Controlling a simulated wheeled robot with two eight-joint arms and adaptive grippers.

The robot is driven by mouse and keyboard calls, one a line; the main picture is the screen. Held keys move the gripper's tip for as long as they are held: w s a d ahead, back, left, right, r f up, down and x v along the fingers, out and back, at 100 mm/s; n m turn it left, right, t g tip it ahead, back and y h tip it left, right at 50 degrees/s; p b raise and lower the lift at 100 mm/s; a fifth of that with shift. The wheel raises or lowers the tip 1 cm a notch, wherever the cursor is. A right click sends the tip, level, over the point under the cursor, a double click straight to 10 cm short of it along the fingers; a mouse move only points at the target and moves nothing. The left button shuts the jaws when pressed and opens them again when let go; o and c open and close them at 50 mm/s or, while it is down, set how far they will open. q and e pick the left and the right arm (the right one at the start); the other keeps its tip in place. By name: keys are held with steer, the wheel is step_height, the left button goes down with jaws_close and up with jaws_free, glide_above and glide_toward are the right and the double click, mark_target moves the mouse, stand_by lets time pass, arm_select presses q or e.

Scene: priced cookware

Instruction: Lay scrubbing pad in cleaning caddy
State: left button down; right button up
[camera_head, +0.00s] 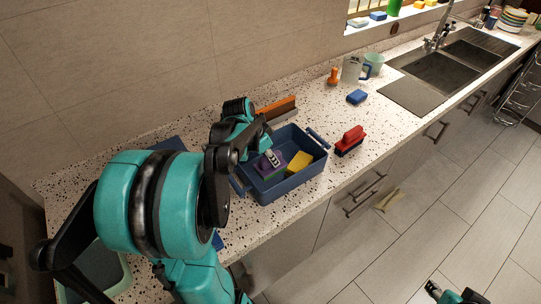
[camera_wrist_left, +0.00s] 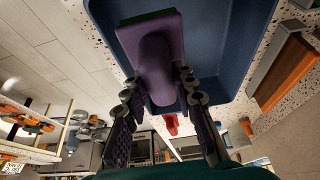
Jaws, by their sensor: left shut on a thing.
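The cleaning caddy (camera_head: 290,189) is a dark blue open tub with handles on the counter; its interior fills the top of the left wrist view (camera_wrist_left: 215,50). A purple pad with a raised grip and a green edge, apparently the scrubbing pad (camera_head: 267,170), is over or inside the left part of the caddy; its height above the floor is hard to tell. My left gripper (camera_wrist_left: 157,82) is shut on the pad (camera_wrist_left: 152,50), with a finger on each side of its grip. A yellow sponge (camera_head: 299,161) lies in the caddy. My right gripper (camera_head: 436,290) shows only partly at the bottom edge, low over the floor.
A red brush (camera_head: 350,140) stands right of the caddy. A long orange-and-grey brush (camera_head: 277,109) lies behind it. A blue sponge (camera_head: 357,97), an orange item (camera_head: 333,76) and a grey mug (camera_head: 352,69) stand farther back, before the sink (camera_head: 440,72).

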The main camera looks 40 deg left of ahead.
arm_select(q)
step_height(320, 180, down, 10)
steer(key=b, duration=0.6)
steer(key=shift+r+b, duration=0.25)
steer(key=shift+b, duration=0.15)
arm_select(e)
step_height(320, 180, down, 8)
steer(key=shift+r, duration=0.2)
arm_select(q)
steer(key=c, duration=0.7)
jaws_free()
steer(key=shift+r, duration=0.1)
step_height(320, 180, up, 7)
steer(key=p, duration=0.5)
steer(key=shift+p, duration=0.3)
steer(key=shift+f, duration=0.25)
arm_select(e)
step_height(320, 180, up, 5)
steer(key=shift+r, duration=0.2)
